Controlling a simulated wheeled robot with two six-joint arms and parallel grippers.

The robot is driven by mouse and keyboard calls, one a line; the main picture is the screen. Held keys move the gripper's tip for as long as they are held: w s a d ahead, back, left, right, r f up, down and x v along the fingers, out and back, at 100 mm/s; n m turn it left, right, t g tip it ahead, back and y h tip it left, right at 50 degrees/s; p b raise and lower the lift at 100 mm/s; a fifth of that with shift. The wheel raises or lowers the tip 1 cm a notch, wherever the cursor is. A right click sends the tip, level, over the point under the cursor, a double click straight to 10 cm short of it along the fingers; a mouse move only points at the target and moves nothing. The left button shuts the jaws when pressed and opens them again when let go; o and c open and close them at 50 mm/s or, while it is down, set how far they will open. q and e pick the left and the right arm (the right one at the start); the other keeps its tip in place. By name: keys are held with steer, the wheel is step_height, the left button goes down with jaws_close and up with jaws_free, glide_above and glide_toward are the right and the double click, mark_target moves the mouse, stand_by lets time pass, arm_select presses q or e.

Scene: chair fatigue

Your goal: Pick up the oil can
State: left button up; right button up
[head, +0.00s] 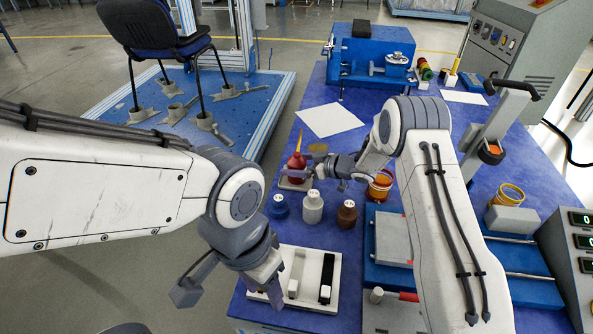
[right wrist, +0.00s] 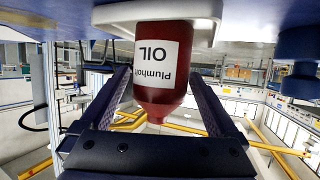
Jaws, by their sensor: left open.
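The red oil can (head: 297,167) with a thin yellow-orange spout stands on a small pale base near the left edge of the blue table. In the right wrist view, which is upside down, the can (right wrist: 163,75) carries a white label reading OIL. My right gripper (head: 318,170) is at the can; its open fingers (right wrist: 160,95) stand either side of it, with narrow gaps visible. The base hides part of the can's bottom end. My left gripper (head: 229,290) is open and empty, low at the table's left edge beside a white tray.
Blue, white and brown bottles (head: 313,207) stand just in front of the can. A white tray (head: 330,258) lies nearer. An orange-filled jar (head: 380,186) is right of my right gripper.

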jaws_close()
steer(key=shift+r, duration=0.1)
